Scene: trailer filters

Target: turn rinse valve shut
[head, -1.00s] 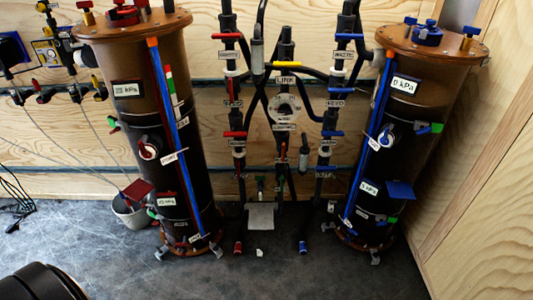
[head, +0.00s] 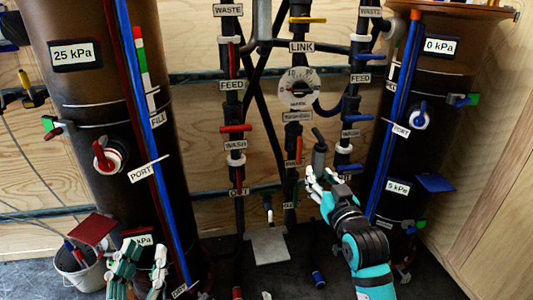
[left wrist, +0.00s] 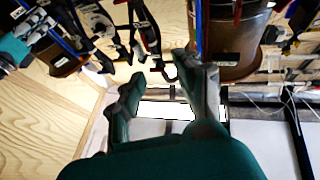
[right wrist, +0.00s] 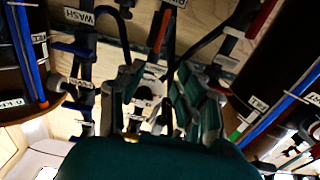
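No label reading rinse is clear enough for me to pick out that valve. On the middle pipe, below the round gauge (head: 298,88), is a small unreadable label (head: 297,116) and an upright orange-red handle (head: 298,149). An orange-red handle also shows in the right wrist view (right wrist: 162,30). My right gripper (head: 320,180) is just right of the middle pipe, below the grey cylinder (head: 319,155). Its fingers are apart and empty in the right wrist view (right wrist: 160,80). My left gripper (head: 138,265) is low before the left tank, open and empty in the left wrist view (left wrist: 160,75).
Large dark tanks stand left (head: 75,110) and right (head: 440,110). The left pipe has a red wash handle (head: 236,128). The yellow link handle (head: 308,20) is above the gauge. A white bucket (head: 82,272) stands at lower left. A plywood wall (head: 490,160) closes the right side.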

